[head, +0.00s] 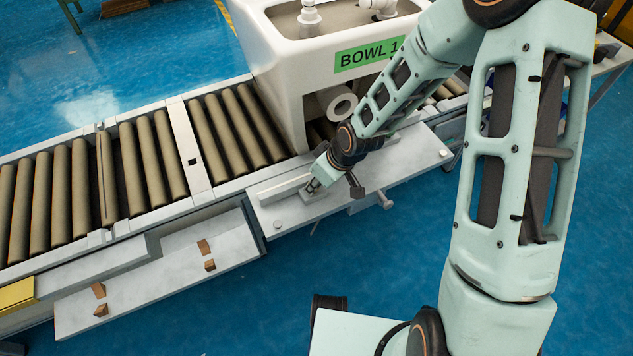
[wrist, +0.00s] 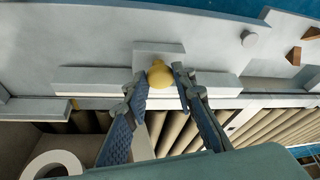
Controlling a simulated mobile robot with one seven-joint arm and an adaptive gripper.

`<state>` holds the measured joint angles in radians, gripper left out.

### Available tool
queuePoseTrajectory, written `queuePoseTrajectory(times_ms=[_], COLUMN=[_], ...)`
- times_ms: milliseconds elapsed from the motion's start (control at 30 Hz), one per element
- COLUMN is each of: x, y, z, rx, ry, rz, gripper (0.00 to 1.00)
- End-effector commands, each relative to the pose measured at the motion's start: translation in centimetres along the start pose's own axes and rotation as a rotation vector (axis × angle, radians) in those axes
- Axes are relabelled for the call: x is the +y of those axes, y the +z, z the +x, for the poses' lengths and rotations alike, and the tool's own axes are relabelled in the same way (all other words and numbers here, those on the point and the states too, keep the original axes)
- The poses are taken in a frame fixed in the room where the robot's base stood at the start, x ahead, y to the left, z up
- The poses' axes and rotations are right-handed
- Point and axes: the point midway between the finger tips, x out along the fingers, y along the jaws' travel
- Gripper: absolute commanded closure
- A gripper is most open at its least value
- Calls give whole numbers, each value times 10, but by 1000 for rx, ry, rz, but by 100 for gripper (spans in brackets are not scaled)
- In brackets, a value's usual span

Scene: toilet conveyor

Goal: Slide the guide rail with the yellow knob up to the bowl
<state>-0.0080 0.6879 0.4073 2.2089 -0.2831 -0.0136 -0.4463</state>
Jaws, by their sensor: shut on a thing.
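The guide rail (wrist: 95,80) is a pale grey bar on a light plate beside the rollers, with a round yellow knob (wrist: 160,74) on its mount. My gripper (wrist: 161,78) is shut on the knob, with one blue-padded finger on each side. In the head view the rail (head: 283,189) lies along the conveyor's near edge, and my gripper (head: 313,184) is at its right part; the knob is hidden there. The white bowl (head: 285,85), labelled BOWL 1, stands on the rollers behind my gripper. The rail appears apart from the bowl; the exact gap is unclear.
The roller conveyor (head: 150,160) runs to the left of the bowl. A lower grey shelf (head: 175,270) holds several small brown blocks. A yellow block (head: 17,293) is at the far left.

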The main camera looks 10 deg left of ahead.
Motion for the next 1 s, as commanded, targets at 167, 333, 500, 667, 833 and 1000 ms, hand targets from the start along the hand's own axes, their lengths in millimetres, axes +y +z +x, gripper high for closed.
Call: queuePoseTrajectory(times_ms=[167, 333, 500, 667, 833, 1000], x=[3, 14, 26, 31, 31, 31], y=[-6, -32, -56, -68, -69, -69], z=[3, 14, 24, 28, 28, 28], rx=[1, 3, 3, 2, 1, 2], ry=[0, 1, 1, 1, 1, 1], rz=[-1, 0, 0, 0, 1, 1], gripper=[100, 100, 100, 100, 100, 74])
